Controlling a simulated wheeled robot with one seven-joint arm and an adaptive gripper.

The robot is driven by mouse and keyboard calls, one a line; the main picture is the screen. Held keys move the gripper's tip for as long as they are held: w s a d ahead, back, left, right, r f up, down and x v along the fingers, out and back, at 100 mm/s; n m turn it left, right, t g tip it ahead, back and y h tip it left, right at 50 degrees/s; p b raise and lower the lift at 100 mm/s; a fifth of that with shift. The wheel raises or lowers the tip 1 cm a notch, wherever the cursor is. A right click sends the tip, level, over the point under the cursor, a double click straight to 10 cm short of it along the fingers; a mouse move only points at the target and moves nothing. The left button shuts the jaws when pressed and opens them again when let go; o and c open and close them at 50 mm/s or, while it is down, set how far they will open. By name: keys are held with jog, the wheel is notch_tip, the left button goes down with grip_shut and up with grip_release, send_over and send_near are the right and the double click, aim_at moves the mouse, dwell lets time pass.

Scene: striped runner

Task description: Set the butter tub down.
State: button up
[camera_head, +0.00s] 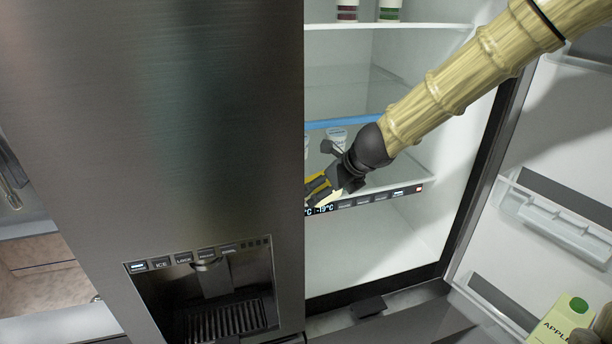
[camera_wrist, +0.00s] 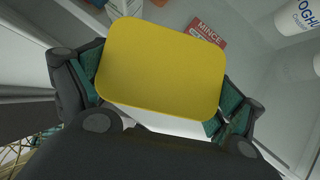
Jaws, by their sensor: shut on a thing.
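The butter tub (camera_wrist: 160,65) shows in the wrist view as a yellow rounded-rectangular lid filling the middle. It also shows in the head view as a small yellow patch (camera_head: 317,184), partly hidden by the fridge's closed left door and my fingers. My gripper (camera_wrist: 160,92) is shut on the tub, with one green-padded finger at each side of it. In the head view my gripper (camera_head: 330,184) is in front of the fridge shelf, near the display strip. The tub's underside is hidden, so I cannot tell whether it touches anything.
A white yoghurt tub (camera_wrist: 297,16) and a pack labelled mince (camera_wrist: 207,34) lie beyond the butter tub. The closed left fridge door (camera_head: 170,140) stands close beside my gripper. The open right door (camera_head: 550,170) holds an apple carton (camera_head: 560,318). The shelf's right side looks clear.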

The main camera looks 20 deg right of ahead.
jog(key=w+a+p, duration=0.1)
jog(key=w, duration=0.1)
jog(key=w+a+p, duration=0.1)
jog(key=w, duration=0.2)
jog(key=w+a+p, duration=0.1)
jog(key=w, duration=0.1)
jog(key=shift+w+a, duration=0.2)
jog(key=shift+w, duration=0.1)
jog(key=shift+s+f, duration=0.1)
jog(key=shift+f, duration=0.4)
jog(key=shift+d+f, duration=0.15)
jog(key=shift+f, duration=0.1)
jog(key=o, duration=1)
jog(key=shift+c, duration=0.2)
jog(key=shift+s+r, duration=0.1)
